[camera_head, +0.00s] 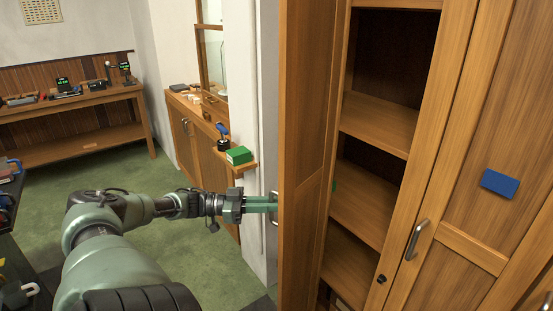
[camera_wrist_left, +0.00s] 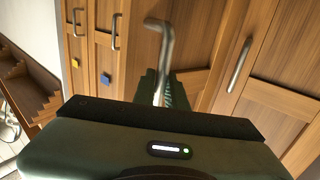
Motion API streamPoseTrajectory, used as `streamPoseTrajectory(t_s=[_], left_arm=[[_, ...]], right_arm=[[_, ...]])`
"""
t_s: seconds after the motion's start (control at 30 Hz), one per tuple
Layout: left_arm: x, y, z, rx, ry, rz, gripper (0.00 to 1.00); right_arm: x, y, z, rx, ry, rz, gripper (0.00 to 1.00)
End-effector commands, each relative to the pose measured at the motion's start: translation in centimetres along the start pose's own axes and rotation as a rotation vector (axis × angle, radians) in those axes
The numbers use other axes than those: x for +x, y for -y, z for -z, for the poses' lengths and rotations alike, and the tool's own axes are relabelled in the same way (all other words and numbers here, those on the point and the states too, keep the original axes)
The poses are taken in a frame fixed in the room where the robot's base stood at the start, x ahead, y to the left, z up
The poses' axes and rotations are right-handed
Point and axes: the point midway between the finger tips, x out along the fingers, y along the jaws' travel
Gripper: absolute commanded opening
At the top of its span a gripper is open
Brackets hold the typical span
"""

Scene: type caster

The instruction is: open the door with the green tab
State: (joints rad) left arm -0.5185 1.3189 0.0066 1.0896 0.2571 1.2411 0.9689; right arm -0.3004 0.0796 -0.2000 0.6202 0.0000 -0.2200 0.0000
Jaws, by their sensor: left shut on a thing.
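The wooden cabinet has a door (camera_head: 305,120) standing open, swung out towards me, with its inner face showing in the head view. My left gripper (camera_head: 272,204) reaches to the left side of this door and is shut on its metal handle. In the left wrist view the bent handle (camera_wrist_left: 163,45) runs down between the fingers of the gripper (camera_wrist_left: 164,92). My right gripper is not in view.
Open shelves (camera_head: 375,125) show behind the door. The neighbouring closed door has a blue tab (camera_head: 500,184) and a metal handle (camera_head: 416,240). A yellow tab (camera_wrist_left: 75,63) shows in the left wrist view. A green box (camera_head: 239,156) sits on a ledge left of the door. Green floor lies clear at left.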

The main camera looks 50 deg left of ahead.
Motion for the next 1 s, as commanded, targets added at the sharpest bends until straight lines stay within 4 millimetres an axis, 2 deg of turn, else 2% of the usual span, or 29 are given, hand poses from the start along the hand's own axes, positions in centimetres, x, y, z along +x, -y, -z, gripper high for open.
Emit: streamPoseTrajectory(t_s=[0.2, 0.67, 0.7, 0.77, 1.0], left_arm=[[-0.59, 1.06, 0.22, 0.001, -0.004, 0.006, 0.00], [-0.67, 1.23, 0.33, 0.001, -0.005, 0.006, 0.00], [-0.67, 1.22, 0.34, 0.001, -0.005, 0.006, 0.21], [-0.67, 1.20, 0.33, 0.001, -0.005, 0.005, 0.34], [-0.70, 1.09, 0.16, 0.000, -0.003, 0.003, 0.34]], right_arm=[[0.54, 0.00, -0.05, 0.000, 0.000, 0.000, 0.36], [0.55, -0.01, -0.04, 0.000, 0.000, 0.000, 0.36], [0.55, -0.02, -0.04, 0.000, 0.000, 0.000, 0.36], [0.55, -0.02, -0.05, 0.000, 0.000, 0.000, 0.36], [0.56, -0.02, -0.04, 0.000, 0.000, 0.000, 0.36]])
